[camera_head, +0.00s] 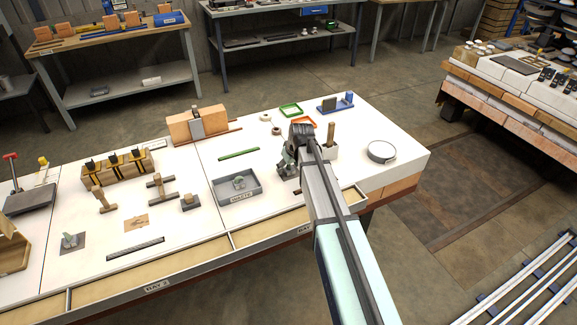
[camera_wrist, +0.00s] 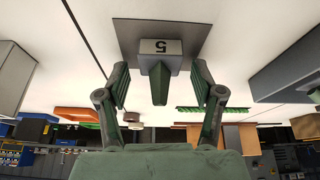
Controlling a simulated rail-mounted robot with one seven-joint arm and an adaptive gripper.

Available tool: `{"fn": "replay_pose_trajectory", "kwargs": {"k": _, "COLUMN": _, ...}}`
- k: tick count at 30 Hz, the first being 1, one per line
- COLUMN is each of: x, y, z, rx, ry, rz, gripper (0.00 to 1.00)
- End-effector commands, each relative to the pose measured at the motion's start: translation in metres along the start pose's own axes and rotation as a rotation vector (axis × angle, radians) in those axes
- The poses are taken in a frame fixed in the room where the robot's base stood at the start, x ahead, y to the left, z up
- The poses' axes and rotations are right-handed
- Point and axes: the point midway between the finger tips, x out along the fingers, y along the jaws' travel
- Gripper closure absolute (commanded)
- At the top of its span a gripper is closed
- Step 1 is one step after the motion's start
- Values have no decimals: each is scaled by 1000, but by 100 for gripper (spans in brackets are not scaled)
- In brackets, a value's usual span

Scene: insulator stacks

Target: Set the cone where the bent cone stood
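My gripper (camera_wrist: 160,66) is open, one finger each side of the cone, with a visible gap on both sides. In the head view my gripper (camera_head: 287,168) is low over the bench and hides most of this. A pale grey-green piece (camera_head: 240,182) lies in the grey tray labelled WASTE (camera_head: 238,197). Another grey-green piece (camera_head: 69,240) sits on a dark plate at left.
A white holder with a wooden handle (camera_head: 329,151) is just right of my gripper. A round grey dish (camera_head: 382,152) stands at the right end. A green strip (camera_head: 239,154) lies behind the waste tray. Wooden T-shaped pieces (camera_head: 161,190) stand farther left.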

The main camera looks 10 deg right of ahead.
Motion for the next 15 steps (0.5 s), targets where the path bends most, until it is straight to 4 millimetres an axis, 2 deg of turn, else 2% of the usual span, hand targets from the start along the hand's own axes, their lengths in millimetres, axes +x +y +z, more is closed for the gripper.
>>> {"fn": "replay_pose_trajectory", "kwargs": {"k": 8, "x": -8, "y": 0, "z": -1, "rx": 0, "ry": 1, "rz": 0, "gripper": 33}}
{"fn": "replay_pose_trajectory", "kwargs": {"k": 15, "x": -42, "y": 0, "z": 0, "rx": 0, "ry": 3, "rz": 1, "gripper": 33}}
